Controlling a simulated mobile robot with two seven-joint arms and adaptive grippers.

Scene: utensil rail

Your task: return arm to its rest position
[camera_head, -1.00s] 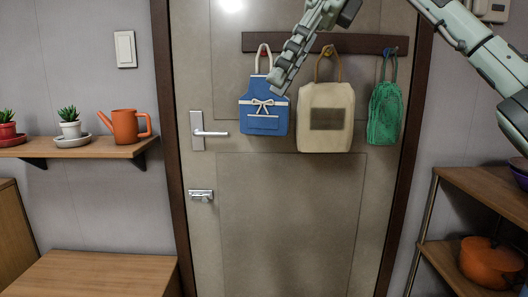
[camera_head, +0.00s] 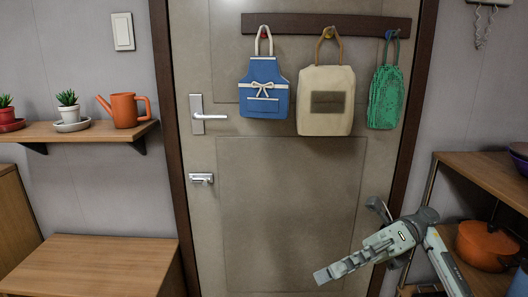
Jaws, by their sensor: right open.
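My right gripper (camera_head: 350,242) is at the lower right, low in front of the door (camera_head: 290,200). Its arm comes in from the bottom right. It is open, with nothing seen between its fingers. The blue apron (camera_head: 264,84) hangs by its loop from the red hook at the left of the dark rail (camera_head: 330,24). The beige tote bag (camera_head: 325,100) hangs from the yellow hook in the middle. The green mesh bag (camera_head: 384,97) hangs from the blue hook at the right. The gripper is well below all three and apart from them. My left gripper is not in view.
A shelf rack (camera_head: 485,178) with an orange pot (camera_head: 487,246) stands at the right, close to my right arm. At the left, a wall shelf (camera_head: 75,131) holds potted plants and an orange watering can (camera_head: 124,110). A low wooden cabinet (camera_head: 100,262) stands below.

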